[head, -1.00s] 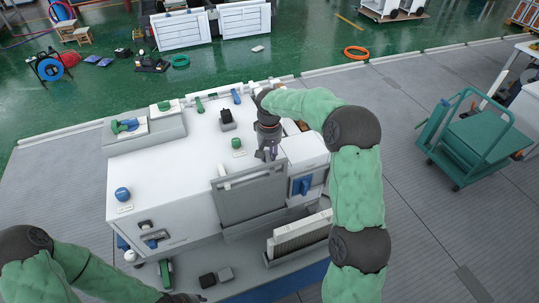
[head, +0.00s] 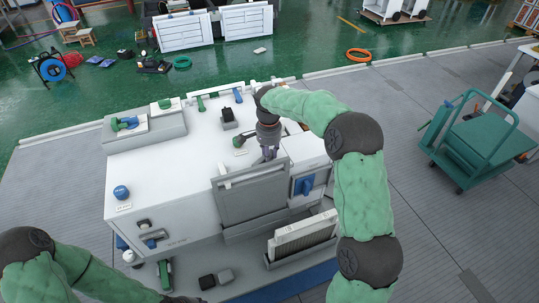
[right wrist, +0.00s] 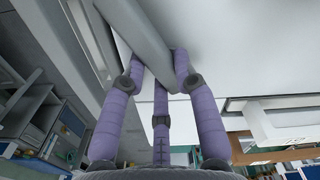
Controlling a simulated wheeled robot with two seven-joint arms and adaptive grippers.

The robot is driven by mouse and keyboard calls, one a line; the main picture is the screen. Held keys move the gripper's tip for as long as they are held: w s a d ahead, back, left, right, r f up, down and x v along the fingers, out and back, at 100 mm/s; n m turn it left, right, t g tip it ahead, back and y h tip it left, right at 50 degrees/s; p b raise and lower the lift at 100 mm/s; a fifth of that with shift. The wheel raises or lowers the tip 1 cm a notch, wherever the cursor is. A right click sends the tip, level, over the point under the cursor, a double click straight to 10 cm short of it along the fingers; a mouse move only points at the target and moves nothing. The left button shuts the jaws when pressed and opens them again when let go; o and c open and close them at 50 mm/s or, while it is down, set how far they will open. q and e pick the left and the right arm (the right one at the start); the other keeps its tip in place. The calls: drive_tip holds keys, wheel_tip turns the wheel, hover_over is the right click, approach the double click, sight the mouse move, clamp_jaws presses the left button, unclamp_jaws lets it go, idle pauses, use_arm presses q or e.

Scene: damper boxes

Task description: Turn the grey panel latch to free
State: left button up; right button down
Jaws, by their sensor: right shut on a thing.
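The grey panel (head: 250,197) stands upright at the front of the white machine, with a pale bar along its upper part. My right gripper (head: 268,155) points down at the panel's top edge, towards its right end. In the right wrist view its purple fingers (right wrist: 165,75) are shut around the end of a smooth grey bar (right wrist: 148,40), which looks like the latch. The latch itself is hidden by the fingers in the head view. My left gripper (head: 182,299) is cut off at the bottom edge, and its fingers cannot be made out.
A blue handle (head: 303,186) sits on the white box to the right of the panel. A pleated filter (head: 302,235) stands in front, below. A green knob (head: 239,141) and a black switch (head: 228,116) rise from the machine top left of my right gripper.

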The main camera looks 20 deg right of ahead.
drive_tip(key=m, duration=0.5)
drive_tip(key=shift+w+a+m+b, duration=0.1)
drive_tip(key=shift+w+m+b, duration=0.05)
drive_tip(key=shift+m+b, duration=0.15)
idle(0.4)
drive_tip(key=c, duration=0.9)
unclamp_jaws()
drive_tip(key=shift+c, duration=0.2)
drive_tip(key=shift+r, duration=0.1)
wheel_tip(320, 180, up, 12)
drive_tip(key=shift+f, duration=0.2)
